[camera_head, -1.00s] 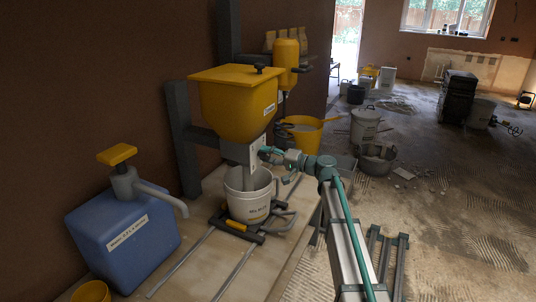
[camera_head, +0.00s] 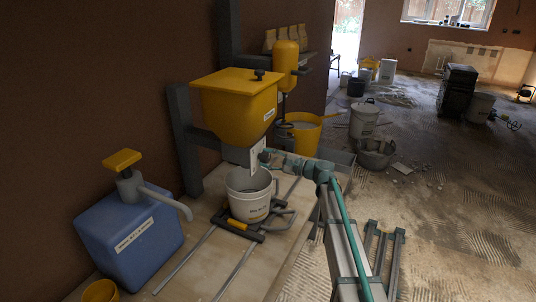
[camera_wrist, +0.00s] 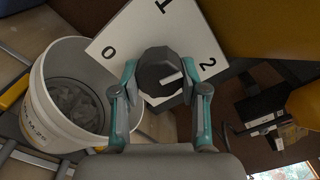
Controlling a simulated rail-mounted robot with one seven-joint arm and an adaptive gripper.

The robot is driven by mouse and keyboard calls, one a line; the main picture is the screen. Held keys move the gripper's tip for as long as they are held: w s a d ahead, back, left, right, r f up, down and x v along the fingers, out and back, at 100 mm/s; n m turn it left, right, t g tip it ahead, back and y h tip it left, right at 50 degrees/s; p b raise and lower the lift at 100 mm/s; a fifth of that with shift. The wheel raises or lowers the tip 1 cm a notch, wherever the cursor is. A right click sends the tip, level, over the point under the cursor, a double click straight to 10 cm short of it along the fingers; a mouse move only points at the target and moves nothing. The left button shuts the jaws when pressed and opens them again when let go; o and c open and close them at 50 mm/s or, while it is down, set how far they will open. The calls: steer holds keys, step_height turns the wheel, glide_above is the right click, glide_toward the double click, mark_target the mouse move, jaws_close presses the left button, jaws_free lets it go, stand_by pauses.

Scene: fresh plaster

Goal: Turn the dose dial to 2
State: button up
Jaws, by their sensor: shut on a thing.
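The dose dial is a dark faceted knob (camera_wrist: 157,70) on a white plate (camera_wrist: 128,30) marked 0, 1 and 2 in the wrist view. The 0 is left of the knob, the 1 above it and the 2 to its right. A white mark shows on the knob's lower right part; which number it points at is hard to tell. My gripper (camera_wrist: 162,76) has a teal finger on each side of the knob and is shut on it. In the head view my gripper (camera_head: 268,157) is at the white plate (camera_head: 257,153) under the yellow hopper (camera_head: 235,115).
A white bucket (camera_head: 249,206) stands below the hopper outlet, close to my gripper; it also fills the left of the wrist view (camera_wrist: 45,110). A blue pump container (camera_head: 130,235) stands on the bench at left. A yellow bucket (camera_head: 305,138) is behind my arm.

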steer(key=m+p, duration=0.3)
steer(key=m, duration=0.1)
steer(key=shift+r, duration=0.1)
steer(key=shift+s+m+p, duration=0.1)
steer(key=shift+m+p, duration=1)
steer(key=shift+m, duration=0.4)
steer(key=shift+f, duration=0.2)
steer(key=o, duration=1.1)
steer(key=shift+o, duration=0.2)
steer(key=v, duration=1.2)
